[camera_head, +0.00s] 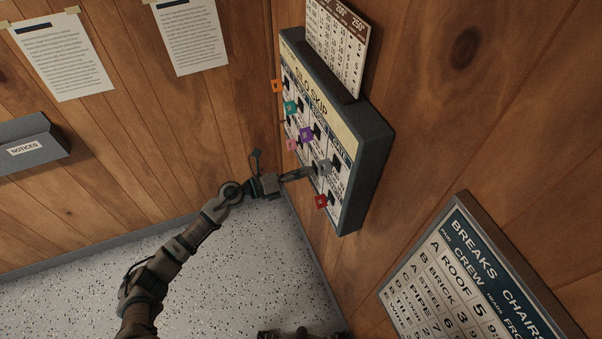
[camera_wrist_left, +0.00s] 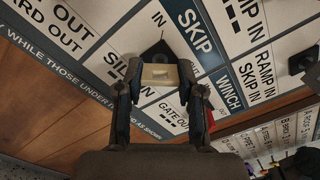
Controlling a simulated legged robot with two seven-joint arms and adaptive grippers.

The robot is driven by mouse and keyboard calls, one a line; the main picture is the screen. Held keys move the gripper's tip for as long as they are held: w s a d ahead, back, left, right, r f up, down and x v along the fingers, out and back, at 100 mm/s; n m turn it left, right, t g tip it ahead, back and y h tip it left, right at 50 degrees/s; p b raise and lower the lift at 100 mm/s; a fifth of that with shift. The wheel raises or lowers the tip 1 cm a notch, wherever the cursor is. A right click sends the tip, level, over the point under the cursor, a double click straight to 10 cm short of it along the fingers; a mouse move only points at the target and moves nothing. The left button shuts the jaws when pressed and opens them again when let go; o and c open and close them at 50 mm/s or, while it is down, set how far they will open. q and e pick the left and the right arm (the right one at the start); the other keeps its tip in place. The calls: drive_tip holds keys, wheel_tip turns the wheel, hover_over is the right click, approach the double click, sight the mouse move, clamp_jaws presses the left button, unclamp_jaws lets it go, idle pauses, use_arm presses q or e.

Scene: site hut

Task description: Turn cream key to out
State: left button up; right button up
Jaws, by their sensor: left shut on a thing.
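The cream key (camera_wrist_left: 160,75) sits on the lettered key board (camera_head: 374,165), in front of a dark square mount. In the head view the key shows as a pale grey tag (camera_head: 323,166). My left gripper (camera_head: 312,172) reaches the board from the left and is shut on the cream key. In the left wrist view its two fingers (camera_wrist_left: 160,88) stand on either side of the key. Labels reading IN, OUT and GATE OUT are around it. Which label the key points to I cannot tell.
Orange (camera_head: 277,86), teal (camera_head: 291,107), purple (camera_head: 306,134), pink (camera_head: 293,145) and red (camera_head: 321,201) keys sit close by on the board. A printed card (camera_head: 338,45) stands at its top. A breaks board (camera_head: 470,270) hangs lower right. Speckled floor (camera_head: 220,280) lies below.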

use_arm(q)
drive_tip(key=shift+s+f+m, duration=0.2)
drive_tip(key=shift+f+m, duration=0.1)
drive_tip(key=shift+f, duration=0.15)
drive_tip(key=o, duration=1)
drive_tip(key=shift+o, duration=0.7)
drive_tip(key=shift+w+d+r, duration=0.1)
drive_tip(key=shift+w+r, duration=0.05)
drive_tip(key=shift+w, duration=0.05)
drive_tip(key=v, duration=1.2)
drive_tip(key=shift+w, duration=0.15)
